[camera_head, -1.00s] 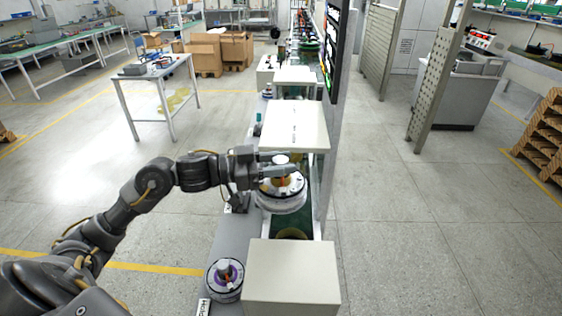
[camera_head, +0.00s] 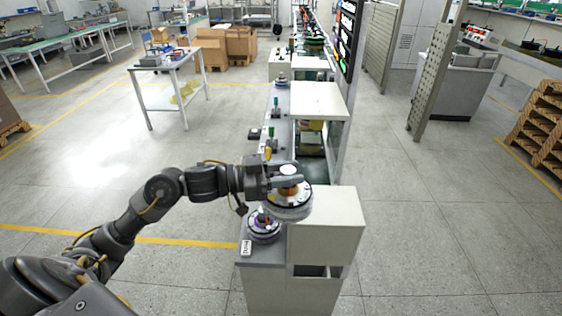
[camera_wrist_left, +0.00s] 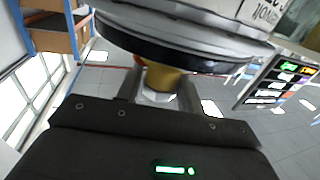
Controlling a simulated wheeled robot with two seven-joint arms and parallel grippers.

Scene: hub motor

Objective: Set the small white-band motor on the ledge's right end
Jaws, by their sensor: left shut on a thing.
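My left gripper (camera_head: 288,182) is shut on the shaft of a round motor (camera_head: 290,206) with a whitish rim and holds it up, disc level. In the left wrist view the motor (camera_wrist_left: 180,38) fills the top, with a pale band, a dark ring and a brass-coloured hub between the fingers. In the head view it overlaps the grey ledge's near end (camera_head: 262,257) and the white box beside it; its exact height cannot be told. A purple-ringed motor (camera_head: 263,230) stands on the ledge just left of and below the held one. My right gripper is out of view.
A white box-shaped cover (camera_head: 335,222) stands right of the ledge. Another white cover (camera_head: 319,98) stands over the conveyor farther back. A small label (camera_head: 246,248) sits at the ledge's near left corner. Small green and yellow items (camera_head: 271,140) stand farther along the ledge.

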